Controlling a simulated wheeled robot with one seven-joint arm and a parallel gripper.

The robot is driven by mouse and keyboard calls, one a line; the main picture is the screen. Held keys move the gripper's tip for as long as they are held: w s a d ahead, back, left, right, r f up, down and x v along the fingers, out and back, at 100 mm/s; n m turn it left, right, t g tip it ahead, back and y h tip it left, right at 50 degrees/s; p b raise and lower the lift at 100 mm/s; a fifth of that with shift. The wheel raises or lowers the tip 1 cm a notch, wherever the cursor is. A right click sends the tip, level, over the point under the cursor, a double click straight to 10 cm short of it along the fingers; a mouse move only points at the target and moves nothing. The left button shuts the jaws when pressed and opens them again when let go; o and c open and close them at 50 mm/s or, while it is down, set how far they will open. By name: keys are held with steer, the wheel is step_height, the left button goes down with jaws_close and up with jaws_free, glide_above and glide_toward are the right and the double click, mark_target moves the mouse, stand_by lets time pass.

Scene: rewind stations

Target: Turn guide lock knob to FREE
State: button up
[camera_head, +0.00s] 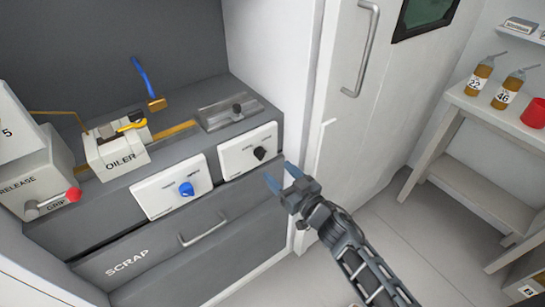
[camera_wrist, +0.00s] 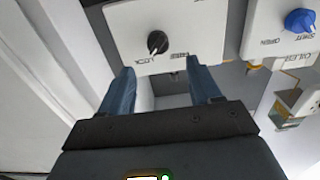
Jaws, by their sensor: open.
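The black guide lock knob (camera_head: 260,153) sits on a white panel (camera_head: 234,161) at the right end of the grey bench front. In the wrist view the knob (camera_wrist: 157,42) shows on its panel (camera_wrist: 205,14) with the words LOCK and FREE, upside down. The light mark on the knob appears to point to the LOCK side. My gripper (camera_head: 281,176) is open, with its blue fingers just right of and below the knob in the head view. In the wrist view the fingers (camera_wrist: 161,80) are spread and empty, with the knob beyond the gap between them, not touched.
A blue knob (camera_head: 186,189) on a second white panel is to the left. Below are a SCRAP drawer handle (camera_head: 203,229) and drawer front. The OILER box (camera_head: 118,155) and a red-tipped lever (camera_head: 73,194) are farther left. A white door (camera_head: 362,110) stands right of the bench.

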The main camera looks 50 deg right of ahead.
mark_target(264, 156)
steer(key=x, duration=0.8)
steer(key=shift+d, duration=0.15)
steer(key=c, duration=1)
